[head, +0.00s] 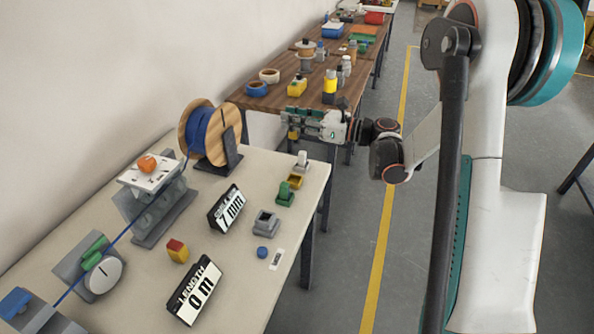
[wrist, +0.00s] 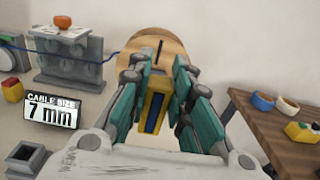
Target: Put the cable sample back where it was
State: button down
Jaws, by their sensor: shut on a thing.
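My gripper (head: 300,121) is shut on a yellow block with a dark blue strip down its middle, which I take to be the cable sample (wrist: 153,110). The teal fingers flank it in the wrist view, and it is held in the air past the far right end of the cream table. In the head view only a little yellow shows under the fingers. On the table's right edge is a low yellow holder (head: 294,182) with a dark, seemingly empty top. Beside it are a grey piece (head: 301,161) and a green piece (head: 284,193), each with an upright part.
A grey open-topped socket (head: 266,223), blue knob (head: 262,252) and two number signs (head: 227,208) stand nearer on the cream table (head: 232,277). A wooden cable reel (head: 186,136) stands at its far end. Behind is a brown table (head: 262,103) with tape rolls and bottles.

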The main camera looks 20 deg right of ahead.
notch_tip(320, 180, down, 18)
jog(key=b, duration=0.6)
jog(key=shift+r, duration=0.25)
jog(key=shift+f, duration=0.15)
jog(key=c, duration=1.5)
grip_release()
jog(key=shift+o, duration=0.2)
jog(key=p+v, duration=0.3)
jog(key=v, duration=0.9)
jog(key=shift+p, duration=0.4)
